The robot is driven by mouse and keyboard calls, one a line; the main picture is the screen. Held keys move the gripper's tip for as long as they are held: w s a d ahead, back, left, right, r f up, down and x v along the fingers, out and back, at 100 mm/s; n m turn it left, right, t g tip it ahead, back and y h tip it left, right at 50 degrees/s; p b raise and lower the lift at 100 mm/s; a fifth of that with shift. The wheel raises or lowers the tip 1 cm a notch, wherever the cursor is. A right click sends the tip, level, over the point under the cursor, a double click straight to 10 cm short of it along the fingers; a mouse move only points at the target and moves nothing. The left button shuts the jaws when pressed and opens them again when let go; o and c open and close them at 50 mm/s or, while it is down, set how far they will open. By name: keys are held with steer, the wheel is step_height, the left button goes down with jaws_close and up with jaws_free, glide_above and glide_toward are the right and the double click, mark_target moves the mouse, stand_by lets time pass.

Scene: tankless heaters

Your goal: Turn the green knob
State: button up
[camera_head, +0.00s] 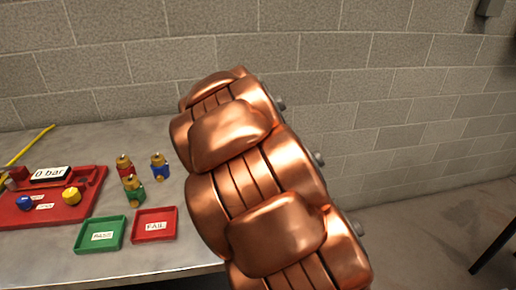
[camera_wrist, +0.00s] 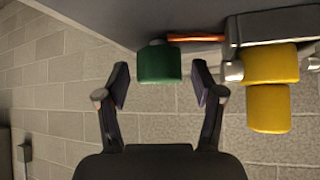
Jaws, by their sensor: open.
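The green knob (camera_wrist: 160,64) is a short cylinder at the upper middle of the wrist view, on a grey fitting below a dark surface. My gripper (camera_wrist: 161,84) is open, with one fingertip on each side of the green knob in the picture. Gaps show between the knob and both fingers, and nothing is held. How far the fingertips are from the knob in depth, I cannot tell. In the head view my copper-coloured arm fills the middle, and neither my gripper nor the green knob shows.
Two yellow parts (camera_wrist: 268,85) sit right of the green knob, by metal fittings and a copper pipe (camera_wrist: 195,39). In the head view, a table (camera_head: 150,261) holds a red board (camera_head: 55,212), a green tray (camera_head: 82,247), a red tray (camera_head: 155,238) and small brass-topped valves (camera_head: 133,190).

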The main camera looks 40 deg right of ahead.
steer(key=v, duration=1.1)
steer(key=shift+s+a+r, duration=0.2)
steer(key=shift+r, duration=0.15)
steer(key=s+a+f+n+g+y+p, duration=0.1)
steer(key=s+a+n+g+y+p, duration=0.1)
steer(key=s+a, duration=0.4)
steer(key=s+a+f+n+g+y+p, duration=0.1)
steer(key=s+a+n+g+y+p, duration=0.1)
steer(key=s+a, duration=0.5)
steer(key=s+a+f+n+g+y+p, duration=0.1)
steer(key=s+a, duration=0.6)
steer(key=s, duration=0.9)
steer(key=n+g+y+p, duration=0.1)
steer(key=n+g+p, duration=0.1)
steer(key=n+g, duration=0.1)
steer(key=shift+n, duration=0.5)
steer(key=shift+f, duration=0.1)
